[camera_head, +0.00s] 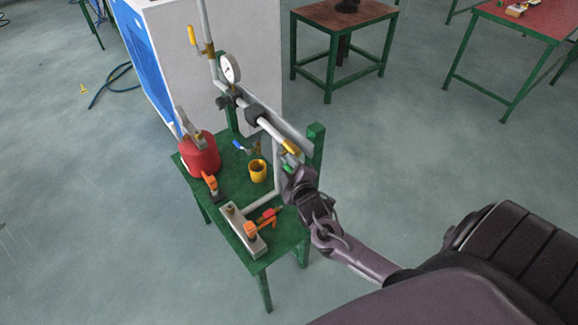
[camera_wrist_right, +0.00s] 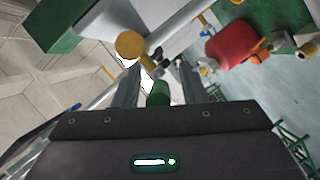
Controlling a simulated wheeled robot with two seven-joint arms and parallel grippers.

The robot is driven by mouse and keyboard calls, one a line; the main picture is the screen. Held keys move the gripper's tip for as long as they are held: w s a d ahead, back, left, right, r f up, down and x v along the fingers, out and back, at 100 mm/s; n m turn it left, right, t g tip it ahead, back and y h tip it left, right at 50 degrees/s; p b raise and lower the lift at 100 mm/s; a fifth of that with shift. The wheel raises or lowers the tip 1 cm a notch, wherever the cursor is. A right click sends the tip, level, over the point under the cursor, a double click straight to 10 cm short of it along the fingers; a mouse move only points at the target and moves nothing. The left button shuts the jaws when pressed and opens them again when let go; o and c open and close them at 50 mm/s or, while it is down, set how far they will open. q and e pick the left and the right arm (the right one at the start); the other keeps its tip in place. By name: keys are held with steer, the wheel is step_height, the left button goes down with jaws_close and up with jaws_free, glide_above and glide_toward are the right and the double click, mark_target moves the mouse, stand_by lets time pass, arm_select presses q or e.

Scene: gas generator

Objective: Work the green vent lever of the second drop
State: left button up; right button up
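The green vent lever (camera_head: 288,168) is at the right end of the pipe, just below a yellow fitting (camera_head: 291,147). In the right wrist view the green lever (camera_wrist_right: 158,93) shows as a short green piece between my right gripper's fingers, with the yellow fitting (camera_wrist_right: 130,45) beyond. My right gripper (camera_head: 294,175) is at the lever in the head view. In the wrist view my right gripper (camera_wrist_right: 159,80) has its fingers apart, with gaps visible beside the green piece. Contact cannot be told. My left gripper is not in view.
The pipe carries a pressure gauge (camera_head: 230,68) and a yellow upper lever (camera_head: 192,35).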

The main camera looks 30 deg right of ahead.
jaws_close()
steer(key=shift+f, duration=0.1)
